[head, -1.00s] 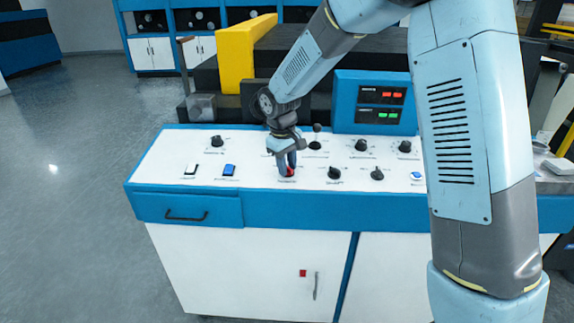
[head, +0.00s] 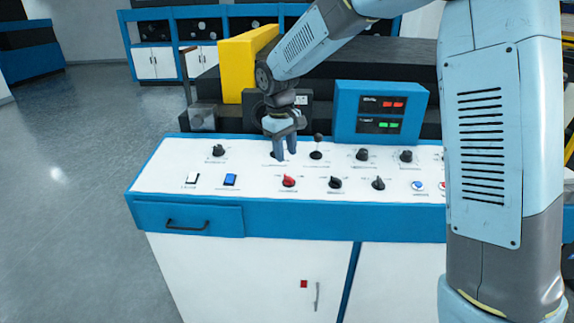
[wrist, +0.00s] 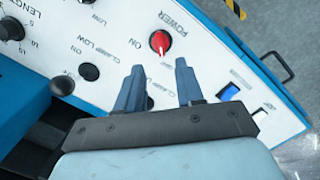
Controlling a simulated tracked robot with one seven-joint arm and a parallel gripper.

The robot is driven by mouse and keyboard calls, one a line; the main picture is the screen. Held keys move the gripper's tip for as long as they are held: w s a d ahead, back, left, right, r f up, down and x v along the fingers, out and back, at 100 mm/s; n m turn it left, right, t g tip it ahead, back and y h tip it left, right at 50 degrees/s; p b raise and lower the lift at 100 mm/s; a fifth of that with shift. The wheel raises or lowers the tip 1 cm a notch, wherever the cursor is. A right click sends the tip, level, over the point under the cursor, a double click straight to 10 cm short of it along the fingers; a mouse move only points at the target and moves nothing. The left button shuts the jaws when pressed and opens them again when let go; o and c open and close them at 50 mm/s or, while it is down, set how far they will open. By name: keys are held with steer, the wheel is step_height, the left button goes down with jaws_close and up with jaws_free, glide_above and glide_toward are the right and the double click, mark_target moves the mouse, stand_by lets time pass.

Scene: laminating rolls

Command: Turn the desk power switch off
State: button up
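The power switch is a red rotary knob (head: 289,181) on the front row of the white desk panel. It also shows in the wrist view (wrist: 160,42), beside the words POWER and ON. Its white mark points toward my gripper's side, at a small label too blurred to read surely. My gripper (head: 285,155) is behind the knob and apart from it, fingers pointing down at the panel. In the wrist view my gripper (wrist: 159,66) has its two fingers spread with nothing between them. A black knob behind them is partly hidden.
Black knobs (head: 335,183) stand right of the red one. A blue rocker switch (head: 230,180) and a white one (head: 192,180) are to its left. A black ball lever (head: 317,146) stands close right of my gripper. A blue display box (head: 382,112) rises behind.

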steer(key=r, duration=0.5)
steer(key=shift+s+a, duration=0.2)
steer(key=shift+a, duration=0.05)
steer(key=s+d+r+m+t, duration=0.1)
steer(key=s+d+r, duration=0.25)
steer(key=d, duration=0.25)
steer(key=s+d+r+m, duration=0.2)
steer(key=s+d, duration=0.2)
steer(key=d, duration=0.2)
steer(key=s+d+r+m+t, duration=0.1)
steer(key=s+d+r, duration=0.25)
steer(key=d, duration=0.25)
steer(key=s+d+f+m+t, duration=0.1)
steer(key=s+d+m, duration=0.1)
steer(key=s+d, duration=0.3)
steer(key=s+d+f+m+t+y, duration=0.1)
steer(key=s+d+m, duration=0.2)
steer(key=s+d, duration=0.3)
steer(key=s, duration=0.5)
steer(key=shift+s+t, duration=0.25)
steer(key=shift+t, duration=0.05)
